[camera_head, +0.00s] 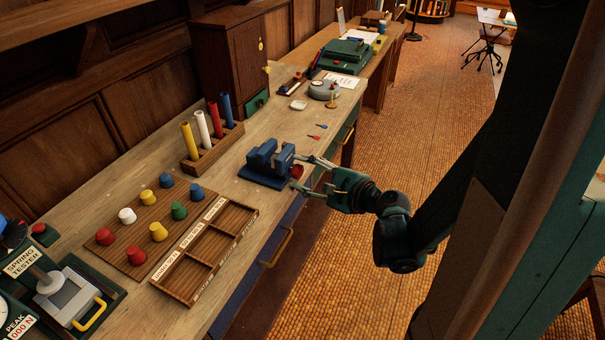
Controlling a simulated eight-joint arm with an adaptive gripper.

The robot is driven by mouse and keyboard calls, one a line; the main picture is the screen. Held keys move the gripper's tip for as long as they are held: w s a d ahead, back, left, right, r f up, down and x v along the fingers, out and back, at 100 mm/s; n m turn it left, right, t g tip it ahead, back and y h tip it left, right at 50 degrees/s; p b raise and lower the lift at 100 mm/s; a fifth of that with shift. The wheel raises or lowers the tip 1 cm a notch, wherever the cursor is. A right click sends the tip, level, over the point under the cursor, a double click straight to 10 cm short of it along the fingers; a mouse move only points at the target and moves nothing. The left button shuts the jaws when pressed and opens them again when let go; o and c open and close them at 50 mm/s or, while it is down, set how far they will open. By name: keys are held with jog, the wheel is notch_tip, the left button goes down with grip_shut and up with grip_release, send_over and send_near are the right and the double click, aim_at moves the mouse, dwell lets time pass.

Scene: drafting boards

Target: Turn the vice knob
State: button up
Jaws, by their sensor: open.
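The blue vice (267,163) sits on the wooden bench near its front edge. Its red knob (297,171) faces right, toward my gripper. My gripper (300,172) is open, with its fingers reaching left from the arm to either side of the knob. One finger lies at the knob's far side and one at its near side. I cannot tell whether either finger touches the knob.
A sorting tray (250,212) with labelled compartments and a board of coloured knobs (113,257) lie left of the vice. A rack (233,136) of coloured tubes stands behind. Small screwdrivers (316,137) lie beyond. The floor (350,260) before the bench is clear.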

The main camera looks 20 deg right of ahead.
dwell(0.4)
jog(key=m+g+p, duration=0.1)
jog(key=m, duration=0.1)
jog(key=m+g+y+p, duration=0.1)
jog(key=shift+w+d+r+m+p, duration=0.1)
jog(key=shift+w+r+m+p, duration=0.1)
jog(key=shift+m+p, duration=0.2)
jog(key=m+g+y+p, duration=0.2)
jog(key=m, duration=0.1)
jog(key=shift+d+m, duration=0.1)
jog(key=shift+m, duration=0.2)
jog(key=shift+d, duration=0.1)
jog(key=s+d+r+n+t+h+b, duration=0.2)
jog(key=s+d+n+t+h+b, duration=0.1)
jog(key=s+n, duration=0.4)
jog(key=shift+s+d+r+n+t+b, duration=0.4)
jog(key=shift+s+d+b, duration=0.45)
jog(key=shift+s, duration=1)
jog(key=shift+a+f, duration=0.1)
